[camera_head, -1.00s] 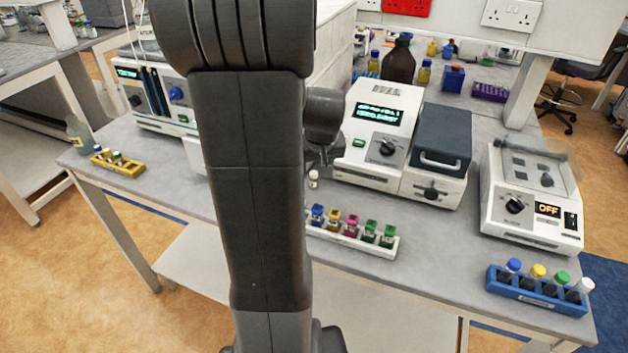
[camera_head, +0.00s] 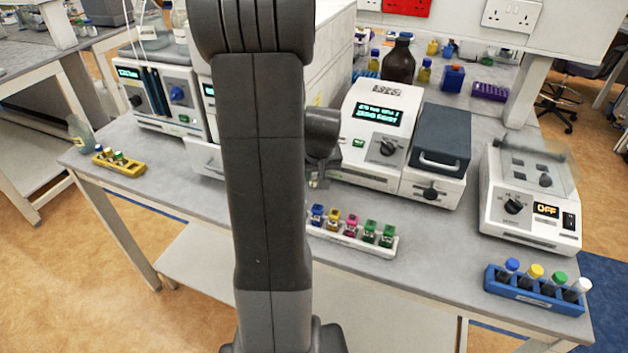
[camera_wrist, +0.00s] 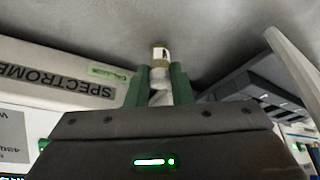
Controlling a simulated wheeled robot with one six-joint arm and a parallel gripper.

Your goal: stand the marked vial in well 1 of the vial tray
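In the wrist view, a small pale vial (camera_wrist: 160,53) with a yellowish band stands between the two green fingers of my gripper (camera_wrist: 160,88). The fingers flank its whitish part closely; I cannot tell whether they press on it. In the head view my gripper (camera_head: 318,178) is low over the bench, behind the white rack, and partly hidden by my arm. The vial cannot be made out clearly there. The white rack (camera_head: 338,240) holds several pieces with blue, yellow, pink and green tops. Which holder is the vial tray, and its well numbers, cannot be read.
Behind my gripper stands a white instrument (camera_head: 360,155) with a lit display and a dark-lidded block (camera_head: 443,135). A balance-like device (camera_head: 530,205) and a blue rack (camera_head: 540,300) are at right. A yellow rack (camera_head: 125,167) is at far left.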

